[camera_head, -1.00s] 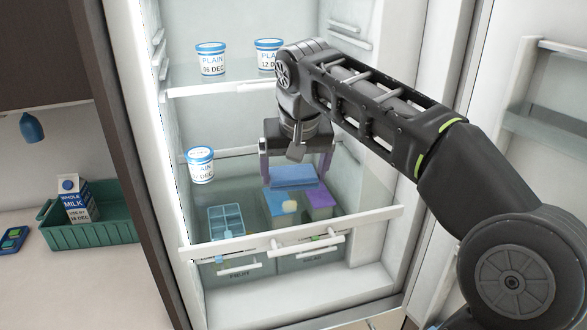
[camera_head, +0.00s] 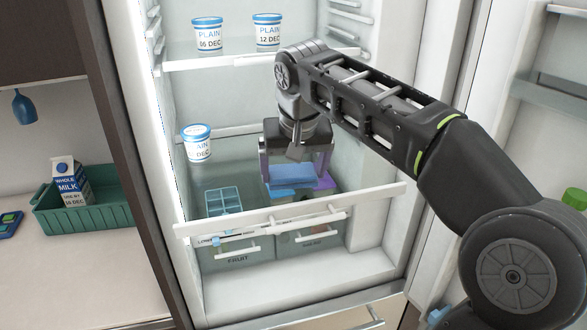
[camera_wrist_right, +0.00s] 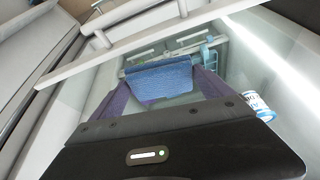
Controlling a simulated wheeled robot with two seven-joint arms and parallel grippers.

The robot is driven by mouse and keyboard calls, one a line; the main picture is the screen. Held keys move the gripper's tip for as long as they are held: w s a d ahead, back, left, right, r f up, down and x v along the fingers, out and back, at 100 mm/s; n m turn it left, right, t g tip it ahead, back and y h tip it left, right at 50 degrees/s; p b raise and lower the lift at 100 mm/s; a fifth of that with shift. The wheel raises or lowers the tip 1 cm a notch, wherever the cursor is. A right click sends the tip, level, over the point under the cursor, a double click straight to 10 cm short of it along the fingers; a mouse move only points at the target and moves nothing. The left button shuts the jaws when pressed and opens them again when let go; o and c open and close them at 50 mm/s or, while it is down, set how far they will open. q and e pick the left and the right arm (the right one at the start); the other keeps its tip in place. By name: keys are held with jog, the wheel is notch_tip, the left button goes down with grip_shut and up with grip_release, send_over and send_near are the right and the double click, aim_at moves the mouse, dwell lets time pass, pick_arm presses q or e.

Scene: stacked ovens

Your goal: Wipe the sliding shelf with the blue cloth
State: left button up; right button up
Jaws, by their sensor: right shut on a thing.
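The blue cloth (camera_head: 296,177) is folded and held by my right gripper (camera_head: 296,168), which is shut on it inside the fridge. The cloth is low over the glass sliding shelf (camera_head: 240,178), close to or on it; exact contact is hard to tell. The shelf has a white front rail (camera_head: 350,202). In the right wrist view the cloth (camera_wrist_right: 160,77) spans between the purple fingers. A purple flat thing (camera_head: 326,184) shows beside and under the cloth. The pale yellow spot is now hidden behind the cloth. My left gripper is not in view.
A PLAIN pot (camera_head: 197,143) stands left on the shelf, with a blue tray (camera_head: 224,201) at front left. Two pots (camera_head: 208,36) stand on the shelf above. Drawers (camera_head: 237,253) lie below. A green crate (camera_head: 100,217) with a milk carton (camera_head: 70,182) stands left outside.

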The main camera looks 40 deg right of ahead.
aim_at(288, 165)
jog(key=shift+f+b, duration=0.85)
jog(key=shift+f, duration=0.2)
jog(key=shift+r, duration=0.1)
dwell(0.3)
jog(key=shift+w+d+p, duration=0.1)
jog(key=shift+w+p, duration=0.15)
jog(key=shift+p, duration=0.05)
jog(key=shift+w+d+r+p, duration=0.1)
jog(key=shift+w+d+p, duration=0.1)
jog(key=shift+w+p, duration=0.3)
jog(key=shift+w+d+r+p, duration=0.15)
jog(key=shift+w+p, duration=0.2)
jog(key=shift+w, duration=0.25)
jog(key=shift+w+d+f, duration=0.2)
jog(key=shift+w, duration=0.3)
jog(key=shift+f, duration=0.1)
jog(key=shift+f, duration=0.15)
